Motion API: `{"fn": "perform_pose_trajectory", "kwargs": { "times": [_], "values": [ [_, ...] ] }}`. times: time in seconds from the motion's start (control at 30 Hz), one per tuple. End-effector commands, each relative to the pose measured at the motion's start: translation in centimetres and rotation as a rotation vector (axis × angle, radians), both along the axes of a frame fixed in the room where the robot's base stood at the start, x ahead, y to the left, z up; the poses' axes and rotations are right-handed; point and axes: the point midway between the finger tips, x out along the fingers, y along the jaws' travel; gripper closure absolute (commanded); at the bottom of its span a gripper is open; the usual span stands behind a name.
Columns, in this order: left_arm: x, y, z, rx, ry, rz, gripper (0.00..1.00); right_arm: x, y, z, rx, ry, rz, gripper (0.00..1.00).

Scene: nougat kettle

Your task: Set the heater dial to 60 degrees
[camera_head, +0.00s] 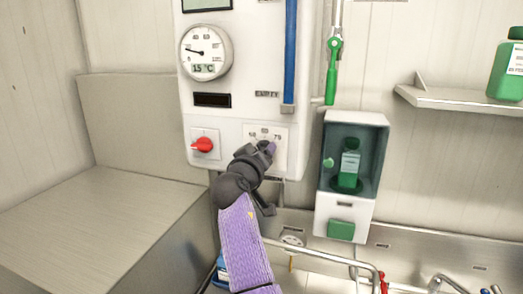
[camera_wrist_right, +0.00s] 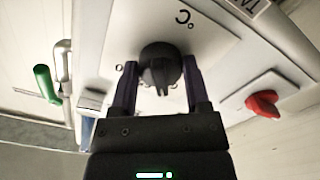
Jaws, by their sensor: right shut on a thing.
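The heater dial (camera_wrist_right: 161,60) is a round black knob on a pale plate marked °C in the right wrist view. My right gripper (camera_wrist_right: 160,72) has its two dark fingers on either side of the knob and is shut on it. In the head view the dial plate (camera_head: 281,131) shows on the white panel, with small numbers along its top that are hard to read. My right gripper (camera_head: 264,149) covers the knob there, so its pointer is hidden. A round gauge (camera_head: 206,53) above shows 15 °C. My left gripper is not in view.
A red knob (camera_head: 202,145) sits left of the dial; it also shows in the right wrist view (camera_wrist_right: 263,103). A green-handled valve (camera_head: 331,85) and a dispenser box (camera_head: 371,125) with a green bottle are to the right. Metal pipes run below.

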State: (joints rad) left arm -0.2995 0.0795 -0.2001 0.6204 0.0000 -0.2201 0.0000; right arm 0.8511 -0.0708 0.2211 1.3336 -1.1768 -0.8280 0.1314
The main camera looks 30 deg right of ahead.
Motion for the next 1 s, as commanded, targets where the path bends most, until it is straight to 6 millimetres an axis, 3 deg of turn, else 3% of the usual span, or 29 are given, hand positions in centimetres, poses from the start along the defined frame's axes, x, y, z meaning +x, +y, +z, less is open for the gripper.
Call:
{"fn": "perform_pose_trajectory", "kwargs": {
  "times": [0.4, 0.97, 1.0],
  "values": [
    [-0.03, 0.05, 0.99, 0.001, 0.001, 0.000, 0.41, 0.00, 0.00, 0.17, -0.117, 0.133, 0.001, 0.99],
    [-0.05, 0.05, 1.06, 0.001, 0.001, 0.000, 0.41, 0.00, 0.01, 0.12, -0.135, 0.153, 0.001, 0.99],
    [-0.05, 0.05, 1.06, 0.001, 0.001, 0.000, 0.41, 0.00, 0.01, 0.12, -0.134, 0.152, 0.001, 0.31]
  ]
}}
